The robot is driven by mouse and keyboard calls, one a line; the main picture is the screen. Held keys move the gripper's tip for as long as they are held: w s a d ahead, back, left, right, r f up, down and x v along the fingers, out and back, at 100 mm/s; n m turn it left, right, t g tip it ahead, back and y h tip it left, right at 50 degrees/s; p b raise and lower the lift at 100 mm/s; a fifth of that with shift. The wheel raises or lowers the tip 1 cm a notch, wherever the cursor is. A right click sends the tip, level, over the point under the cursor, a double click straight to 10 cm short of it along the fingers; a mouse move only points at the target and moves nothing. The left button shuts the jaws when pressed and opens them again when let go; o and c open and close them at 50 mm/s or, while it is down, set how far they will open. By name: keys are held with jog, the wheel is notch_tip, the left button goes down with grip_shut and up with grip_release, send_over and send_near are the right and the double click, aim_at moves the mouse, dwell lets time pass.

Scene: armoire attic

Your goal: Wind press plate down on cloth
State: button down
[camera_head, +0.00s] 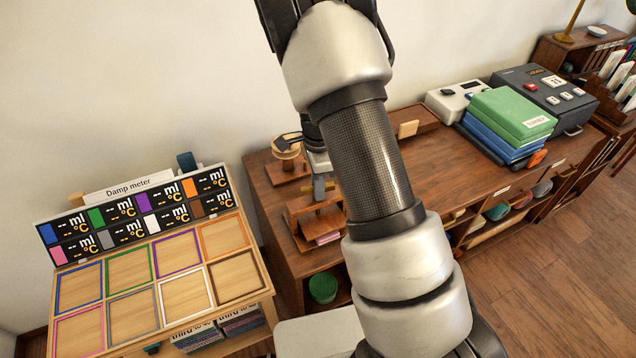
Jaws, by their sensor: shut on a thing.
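A small wooden press (304,236) stands at the left end of the brown desk, partly hidden by my arm. Its flat wooden plate (300,204) shows above its lower part. A pink folded cloth (327,238) lies low at the front of the press; I cannot tell whether the plate touches it. My gripper (320,190) points down at the top of the press and is shut on its handle. The handle is mostly hidden between the fingers and is small in this view.
A round-topped wooden stand (287,152) is close to the left of my gripper. The damp meter board (150,275) with coloured squares is at left. Green and blue binders (512,115) and grey machines (545,95) stand at right. A green tub (322,288) sits below the desk top.

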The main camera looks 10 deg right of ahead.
jog(key=m+p, duration=0.2)
jog(key=m, duration=0.1)
jog(key=shift+r+m, duration=0.15)
jog(key=shift+m, duration=0.15)
jog(key=shift+m+p, duration=0.9)
jog(key=shift+m, duration=1)
jog(key=c, duration=1.8)
grip_release()
jog(key=shift+o, duration=0.2)
notch_tip(320, 180, up, 17)
jog(key=shift+p, duration=0.45)
